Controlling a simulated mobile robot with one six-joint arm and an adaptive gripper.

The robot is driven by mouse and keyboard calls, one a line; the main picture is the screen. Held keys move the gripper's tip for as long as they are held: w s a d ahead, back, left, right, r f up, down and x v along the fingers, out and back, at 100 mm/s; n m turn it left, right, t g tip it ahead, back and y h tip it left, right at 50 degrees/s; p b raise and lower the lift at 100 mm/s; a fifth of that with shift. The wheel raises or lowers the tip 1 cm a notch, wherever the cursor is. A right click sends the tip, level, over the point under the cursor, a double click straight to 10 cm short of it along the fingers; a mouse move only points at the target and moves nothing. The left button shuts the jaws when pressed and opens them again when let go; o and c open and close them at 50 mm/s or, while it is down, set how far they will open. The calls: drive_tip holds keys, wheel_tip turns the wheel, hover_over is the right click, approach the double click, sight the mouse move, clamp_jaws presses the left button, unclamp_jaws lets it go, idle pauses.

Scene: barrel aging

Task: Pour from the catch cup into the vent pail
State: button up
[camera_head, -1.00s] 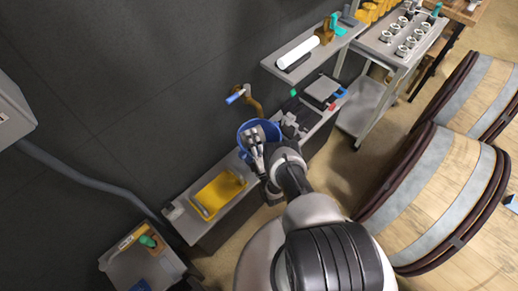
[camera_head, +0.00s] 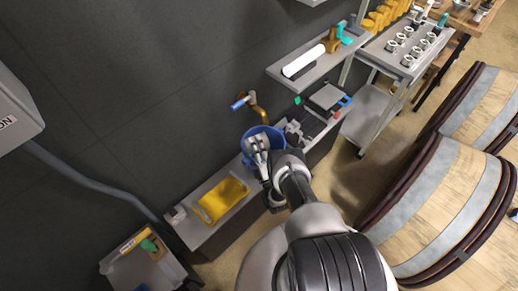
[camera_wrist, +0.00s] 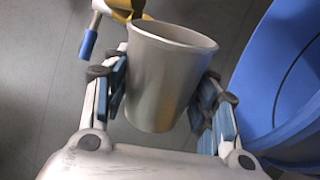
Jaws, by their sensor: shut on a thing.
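The catch cup (camera_wrist: 165,80) is a plain grey, tapered cup, its rim toward the top of the wrist view. My gripper (camera_wrist: 162,98) is shut on it, with blue-padded fingers on both sides of its wall. The cup's inside is barely seen, so its contents cannot be told. The vent pail is a blue bucket (camera_wrist: 274,70) just right of the cup in the wrist view, apart from it in the picture. In the head view, my gripper (camera_head: 258,146) is at the blue pail (camera_head: 276,132) and covers part of it; the cup is hard to make out there.
A brass tap with a blue handle (camera_head: 240,102) sticks out of the dark wall behind the pail. A yellow tray (camera_head: 221,199) lies on the bench to the left. A shelf (camera_head: 285,72) hangs above right. Large barrels (camera_head: 440,205) stand to the right.

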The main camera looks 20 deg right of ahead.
idle(0.6)
